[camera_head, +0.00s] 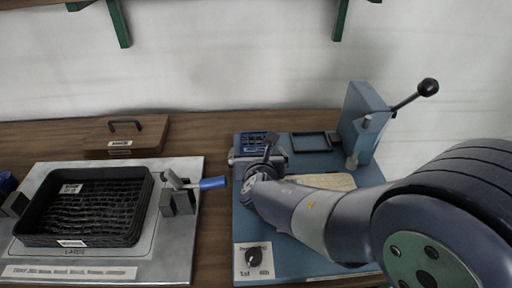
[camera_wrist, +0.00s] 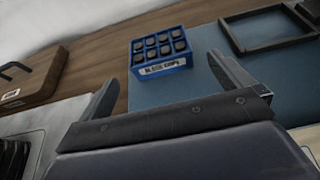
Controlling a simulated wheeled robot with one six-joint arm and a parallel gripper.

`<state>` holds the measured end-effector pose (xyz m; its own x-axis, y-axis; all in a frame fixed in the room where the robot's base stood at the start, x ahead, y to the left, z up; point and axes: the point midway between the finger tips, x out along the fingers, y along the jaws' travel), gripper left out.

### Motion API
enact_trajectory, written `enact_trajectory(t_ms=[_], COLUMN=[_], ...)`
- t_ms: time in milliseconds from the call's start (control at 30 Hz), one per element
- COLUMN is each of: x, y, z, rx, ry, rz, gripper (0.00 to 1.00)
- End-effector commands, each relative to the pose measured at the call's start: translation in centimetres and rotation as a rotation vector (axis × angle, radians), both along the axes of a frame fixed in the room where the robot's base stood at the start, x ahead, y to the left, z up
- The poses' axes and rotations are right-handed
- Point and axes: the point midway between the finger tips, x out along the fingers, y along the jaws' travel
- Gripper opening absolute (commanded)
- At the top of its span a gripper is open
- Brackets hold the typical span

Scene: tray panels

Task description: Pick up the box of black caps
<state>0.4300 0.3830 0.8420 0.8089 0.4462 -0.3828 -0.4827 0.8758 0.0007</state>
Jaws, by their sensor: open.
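The box of black caps is a small blue box (camera_wrist: 161,66) with a white label and several dark caps in rows. In the wrist view it sits at the back left corner of the blue panel, ahead of my gripper and between the lines of its fingers. My gripper (camera_wrist: 168,82) is open and empty, with one finger on each side. In the head view the blue box (camera_head: 252,139) shows just behind my gripper (camera_head: 266,158), partly hidden by it. My gripper looks apart from the box.
A black tray (camera_head: 150,207) lies on a grey panel at left, with a blue-handled clamp (camera_head: 212,183) beside it. A brown lidded case (camera_head: 126,151) stands behind. An empty dark frame (camera_head: 311,142) and a lever press (camera_head: 363,118) are right of the box.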

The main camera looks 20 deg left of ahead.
Motion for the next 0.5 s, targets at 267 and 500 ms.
enact_trajectory(t_ms=[267,500], x=[2.4,4.9], y=[1.2,2.7], z=[-1.2,-2.3], rx=[-0.001,-0.001], ry=[0.001,0.000], rz=[-0.002,0.000], gripper=[1.00,1.00])
